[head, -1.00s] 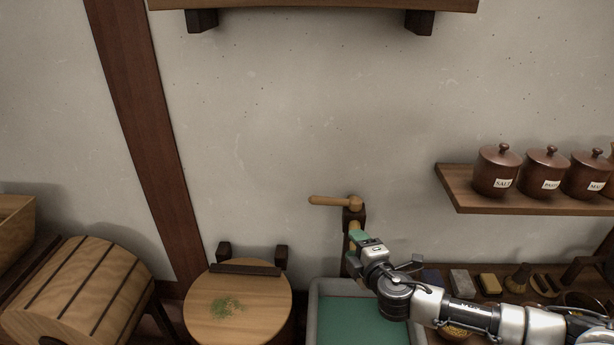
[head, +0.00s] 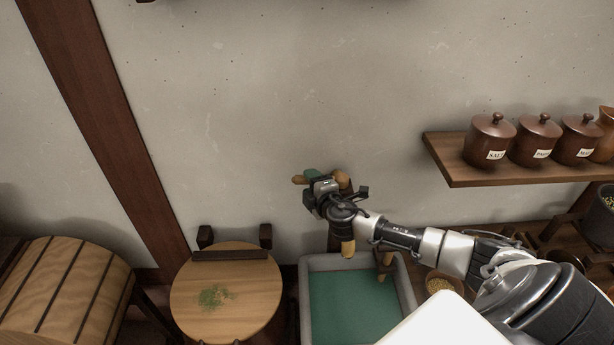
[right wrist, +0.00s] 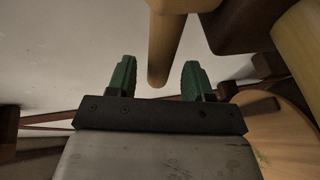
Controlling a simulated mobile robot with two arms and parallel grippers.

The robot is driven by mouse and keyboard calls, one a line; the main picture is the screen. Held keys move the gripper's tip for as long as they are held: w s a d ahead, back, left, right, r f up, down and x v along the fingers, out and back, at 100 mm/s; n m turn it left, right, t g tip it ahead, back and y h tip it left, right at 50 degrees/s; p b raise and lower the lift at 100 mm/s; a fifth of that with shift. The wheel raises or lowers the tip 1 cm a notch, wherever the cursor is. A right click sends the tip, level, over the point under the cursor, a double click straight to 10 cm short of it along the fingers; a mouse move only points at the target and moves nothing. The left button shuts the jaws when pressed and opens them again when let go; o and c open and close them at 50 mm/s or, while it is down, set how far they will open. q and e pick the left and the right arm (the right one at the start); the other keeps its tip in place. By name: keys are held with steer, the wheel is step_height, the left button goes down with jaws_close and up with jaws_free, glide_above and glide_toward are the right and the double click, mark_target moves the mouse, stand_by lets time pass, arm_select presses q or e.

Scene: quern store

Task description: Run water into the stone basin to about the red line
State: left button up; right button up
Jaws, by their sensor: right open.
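The stone basin (head: 305,310) is grey-rimmed and stands against the wall; a flat teal surface shows inside. I cannot tell whether that is water, and I see no red line. Above it is the wooden tap, with its pale spout (head: 347,248) pointing down over the basin's back. The tap's lever handle (head: 298,180) sticks out to the left. My right gripper (head: 318,182) is at the handle and partly hides it. In the right wrist view its green fingers (right wrist: 157,82) are open, and the handle's rounded end (right wrist: 158,75) shows between them. My left gripper is not in view.
A round wooden lid or board (head: 225,300) with green crumbs lies left of the basin, beside a slatted barrel (head: 65,290). A wall shelf (head: 500,172) with labelled lidded jars (head: 490,140) is at right. A bowl of grain (head: 443,283) stands right of the basin.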

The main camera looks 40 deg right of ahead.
steer(key=shift+w+d, duration=0.1)
steer(key=shift+w, duration=0.5)
steer(key=shift+w+f, duration=0.1)
steer(key=shift+w, duration=0.15)
steer(key=shift+w+d, duration=0.1)
steer(key=shift+w, duration=0.2)
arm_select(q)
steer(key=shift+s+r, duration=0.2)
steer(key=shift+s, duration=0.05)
arm_select(e)
steer(key=shift+f, duration=0.1)
jaws_close()
